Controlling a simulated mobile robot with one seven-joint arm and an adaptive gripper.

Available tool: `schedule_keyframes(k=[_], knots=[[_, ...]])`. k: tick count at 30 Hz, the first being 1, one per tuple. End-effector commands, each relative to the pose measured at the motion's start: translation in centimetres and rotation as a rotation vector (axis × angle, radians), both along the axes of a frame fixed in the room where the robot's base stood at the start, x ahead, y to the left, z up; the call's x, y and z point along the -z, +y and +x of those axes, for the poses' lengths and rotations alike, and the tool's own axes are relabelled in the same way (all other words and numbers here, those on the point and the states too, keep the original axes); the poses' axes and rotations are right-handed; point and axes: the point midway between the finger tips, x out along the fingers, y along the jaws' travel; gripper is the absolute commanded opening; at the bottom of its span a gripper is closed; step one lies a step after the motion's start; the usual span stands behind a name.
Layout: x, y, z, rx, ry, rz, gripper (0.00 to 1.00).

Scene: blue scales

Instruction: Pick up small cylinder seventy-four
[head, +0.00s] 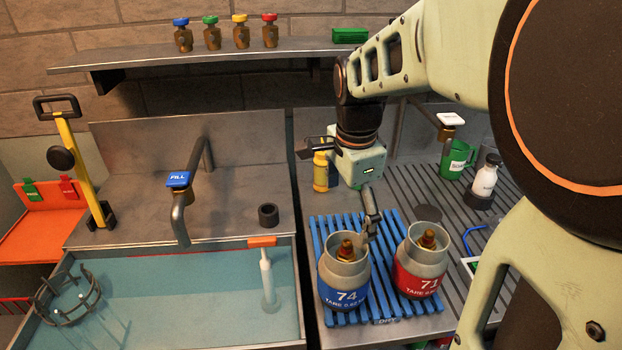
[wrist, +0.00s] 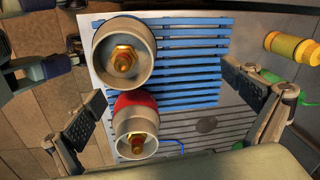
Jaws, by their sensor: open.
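Small cylinder seventy-four (head: 343,296) has a blue band marked 74, a pale rim and a brass valve on top. It stands upright on the blue slatted rack, to the left of red cylinder 71 (head: 416,280). In the wrist view, cylinder 74 (wrist: 122,82) is the upper one and red-banded 71 (wrist: 136,103) is below it. My gripper (head: 370,226) is open and empty, by the upper right of cylinder 74 in the head view. In the wrist view, my open fingers (wrist: 165,103) are wide apart, with 71 nearer the left finger. Contact cannot be told.
The blue rack (head: 330,229) lies on a ribbed metal drainboard (head: 400,185). A sink with teal water (head: 180,300) is at left, with a FILL tap (head: 179,181) above. A yellow bottle (head: 321,172), green jug (head: 457,160) and white bottle (head: 485,178) stand behind.

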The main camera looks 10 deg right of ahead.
Motion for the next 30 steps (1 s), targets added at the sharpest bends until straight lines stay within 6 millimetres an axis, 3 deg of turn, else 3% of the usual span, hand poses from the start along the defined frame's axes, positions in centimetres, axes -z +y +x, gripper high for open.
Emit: schedule_keyframes(k=[4, 9, 16, 25, 30], knots=[[2.3, -0.6, -2.8, 0.211, 0.09, 0.037, 1.0], [3.8, -0.7, -4.4, 0.337, 0.142, 0.053, 1.0], [7.5, -0.7, -4.7, 0.353, 0.15, 0.054, 1.0], [10.1, -0.7, -4.7, 0.35, 0.147, 0.055, 1.0], [12.8, -0.8, -5.0, 0.351, 0.147, 0.054, 1.0]])
